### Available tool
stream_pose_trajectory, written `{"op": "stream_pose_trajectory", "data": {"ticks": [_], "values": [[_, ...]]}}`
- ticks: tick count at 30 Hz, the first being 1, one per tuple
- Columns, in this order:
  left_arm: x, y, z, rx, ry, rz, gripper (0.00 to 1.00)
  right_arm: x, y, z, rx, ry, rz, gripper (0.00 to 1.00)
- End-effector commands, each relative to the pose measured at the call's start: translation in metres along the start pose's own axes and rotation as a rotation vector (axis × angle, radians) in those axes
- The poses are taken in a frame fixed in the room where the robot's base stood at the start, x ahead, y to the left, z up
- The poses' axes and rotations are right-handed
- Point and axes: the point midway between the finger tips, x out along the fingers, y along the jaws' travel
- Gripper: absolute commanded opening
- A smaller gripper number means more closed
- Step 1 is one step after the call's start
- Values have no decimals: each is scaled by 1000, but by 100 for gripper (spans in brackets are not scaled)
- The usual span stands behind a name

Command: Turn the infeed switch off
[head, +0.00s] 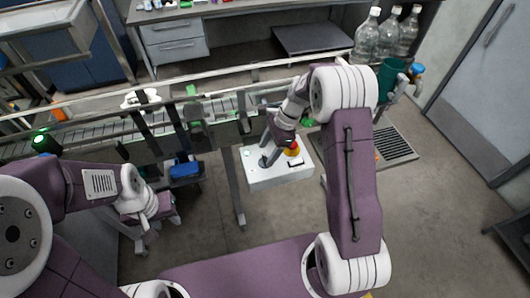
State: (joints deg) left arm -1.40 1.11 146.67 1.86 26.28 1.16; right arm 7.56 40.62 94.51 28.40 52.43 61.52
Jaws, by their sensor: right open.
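A white control box (277,178) stands below the conveyor, near the middle of the head view. On its top is a red and yellow emergency button (292,149), with a small dark element (296,163) beside it. I cannot tell which control is the infeed switch; part of the box top is hidden by my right gripper. My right gripper (273,156) is open, pointing down over the left part of the box top; I cannot tell whether it touches it. My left gripper (155,230) hangs low at the left, away from the box, and its opening is unclear.
A conveyor (85,133) with rails runs behind the box. A blue object (185,169) sits on a dark bracket left of the box. Clear bottles (366,38) and a green container (390,77) stand at the back right.

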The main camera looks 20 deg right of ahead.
Motion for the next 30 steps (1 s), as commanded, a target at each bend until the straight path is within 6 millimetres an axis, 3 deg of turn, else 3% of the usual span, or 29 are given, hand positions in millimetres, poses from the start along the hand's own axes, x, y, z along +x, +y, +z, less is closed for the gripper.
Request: {"op": "stream_pose_trajectory", "data": {"ticks": [6,13,14,20,30], "values": [[-5,0,0,0,0,0,36,22,0,0,-1,0,1,63],[-5,0,0,0,0,0,36,23,0,0,-1,1,-1,63],[-5,0,0,0,0,0,36,23,0,0,-1,1,-1,57],[-5,0,0,0,0,0,36,23,0,0,-1,1,-2,2],[-9,0,-1,0,0,0,36,21,-1,0,-51,1,19,1]]}}
